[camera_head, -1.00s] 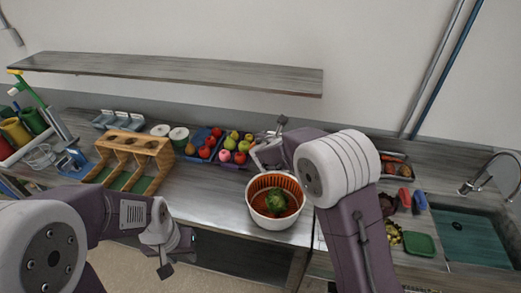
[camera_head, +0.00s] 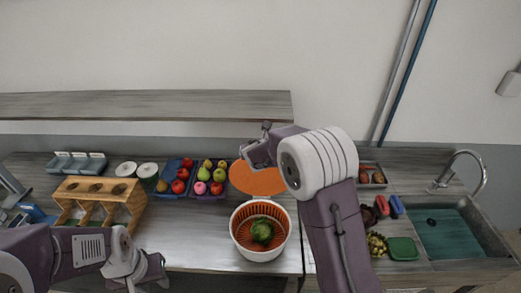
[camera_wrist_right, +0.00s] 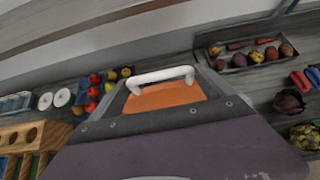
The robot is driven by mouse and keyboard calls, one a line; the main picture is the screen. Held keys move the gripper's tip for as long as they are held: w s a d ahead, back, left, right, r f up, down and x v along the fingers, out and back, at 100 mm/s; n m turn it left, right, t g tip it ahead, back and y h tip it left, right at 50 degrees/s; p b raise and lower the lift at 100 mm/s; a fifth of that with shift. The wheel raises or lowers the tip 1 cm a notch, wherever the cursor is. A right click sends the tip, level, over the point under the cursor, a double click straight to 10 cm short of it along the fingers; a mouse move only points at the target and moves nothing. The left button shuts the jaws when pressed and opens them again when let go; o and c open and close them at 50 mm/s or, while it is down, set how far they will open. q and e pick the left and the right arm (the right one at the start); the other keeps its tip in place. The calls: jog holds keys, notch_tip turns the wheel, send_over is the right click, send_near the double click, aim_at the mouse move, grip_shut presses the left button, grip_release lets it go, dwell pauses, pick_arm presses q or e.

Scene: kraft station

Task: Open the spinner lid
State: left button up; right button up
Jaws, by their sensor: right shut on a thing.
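The spinner (camera_head: 260,240) is a white bowl with an orange basket inside, standing open on the counter near its front edge. A green leafy vegetable (camera_head: 262,231) lies in the basket. The orange round lid (camera_head: 257,182) is off the bowl, behind it and tilted in the head view. My right gripper (camera_head: 247,154) is shut on the lid at its far edge; the fingertips are small and partly hidden. Part of the orange lid shows in the right wrist view (camera_wrist_right: 165,97) under a white curved bar. My left gripper (camera_head: 138,284) is low at the front left, away from the spinner, its fingers unclear.
A wooden rack (camera_head: 100,191) and white-topped jars (camera_head: 147,171) are further left. A sink (camera_head: 450,235), green container (camera_head: 403,249) and vegetables are on the right. The counter left of the bowl is clear.

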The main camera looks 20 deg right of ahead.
jog(key=shift+a+f, duration=0.1)
jog(key=shift+f, duration=0.05)
jog(key=o, duration=1.8)
jog(key=shift+c, duration=0.2)
jog(key=v, duration=0.9)
jog(key=shift+f+b, duration=0.1)
jog(key=shift+b, duration=0.2)
